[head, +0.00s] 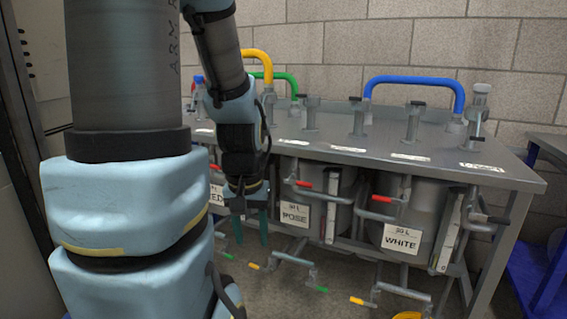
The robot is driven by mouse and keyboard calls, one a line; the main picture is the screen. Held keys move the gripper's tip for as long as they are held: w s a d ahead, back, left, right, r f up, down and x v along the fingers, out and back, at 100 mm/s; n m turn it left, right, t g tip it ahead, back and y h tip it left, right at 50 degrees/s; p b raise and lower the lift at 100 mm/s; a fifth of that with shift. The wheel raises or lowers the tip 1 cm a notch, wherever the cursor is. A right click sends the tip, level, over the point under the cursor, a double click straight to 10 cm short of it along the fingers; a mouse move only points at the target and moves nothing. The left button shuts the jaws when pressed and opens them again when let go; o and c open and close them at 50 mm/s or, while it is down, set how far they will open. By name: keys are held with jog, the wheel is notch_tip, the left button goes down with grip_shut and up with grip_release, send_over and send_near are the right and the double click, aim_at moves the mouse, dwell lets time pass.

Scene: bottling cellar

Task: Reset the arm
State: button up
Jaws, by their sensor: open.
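My arm fills the left of the head view, with grey tubes and pale blue joint covers. It folds up and then hangs down, and my gripper (250,228) points at the floor. Its two teal fingers are apart with nothing between them. In the picture it hangs in front of the metal bench (370,143), left of the vessel labelled ROSE (294,214). My arm hides part of a vessel whose label ends in ED (216,195).
A vessel labelled WHITE (401,238) hangs under the bench at right. Red-handled levers (382,199) and several lower handles stick out in front. Blue (415,79), yellow (262,57) and green hoses arch above the bench. A blue stand (545,275) is at far right.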

notch_tip(320, 180, up, 26)
jog(key=p, duration=2.3)
jog(key=shift+f, duration=0.2)
